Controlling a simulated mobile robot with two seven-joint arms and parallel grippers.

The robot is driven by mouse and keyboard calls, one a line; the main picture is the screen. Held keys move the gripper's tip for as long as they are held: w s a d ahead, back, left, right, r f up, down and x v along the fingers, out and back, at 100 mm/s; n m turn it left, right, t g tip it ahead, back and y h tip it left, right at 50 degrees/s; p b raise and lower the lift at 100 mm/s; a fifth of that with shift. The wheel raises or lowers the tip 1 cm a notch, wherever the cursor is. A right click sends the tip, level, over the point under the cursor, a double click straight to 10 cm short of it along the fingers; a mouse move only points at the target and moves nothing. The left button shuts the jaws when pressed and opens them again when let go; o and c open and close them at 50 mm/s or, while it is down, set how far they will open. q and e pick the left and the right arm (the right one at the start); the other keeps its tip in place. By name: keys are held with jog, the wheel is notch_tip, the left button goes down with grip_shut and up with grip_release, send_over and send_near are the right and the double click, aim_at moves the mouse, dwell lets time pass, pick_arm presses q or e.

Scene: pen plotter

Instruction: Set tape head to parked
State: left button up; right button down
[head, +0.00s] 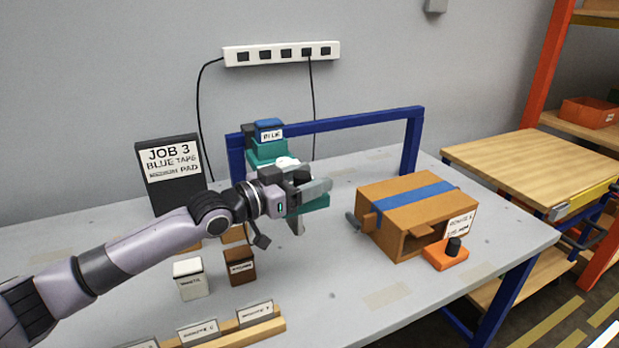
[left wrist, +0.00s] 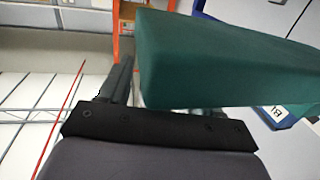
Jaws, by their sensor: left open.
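The teal tape head (head: 268,152) stands at the blue frame, with a blue block labelled BLUE on top. My left gripper (head: 312,186) is open in front of its lower part and hides some of it. In the left wrist view, a teal block (left wrist: 225,62) fills the upper right, close to the gripper. One dark finger (left wrist: 118,82) shows to its left; the other cannot be made out. I cannot tell whether the gripper touches the teal part. No parked mark is readable. My right gripper is not in view.
A blue gantry frame (head: 350,122) spans the table behind. A cardboard box (head: 405,197) with blue tape stands right, with an orange knob unit (head: 446,258) before it. A JOB 3 sign (head: 172,172) and small labelled blocks (head: 190,279) are left. The front middle of the table is clear.

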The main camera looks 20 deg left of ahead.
pick_arm(q)
jog(key=v, duration=0.5)
jog(key=shift+s+a+b, duration=0.1)
jog(key=shift+s+b, duration=0.05)
jog(key=shift+b, duration=0.25)
jog(key=shift+v, duration=0.9)
jog(key=shift+r, duration=0.15)
jog(key=shift+s, duration=0.1)
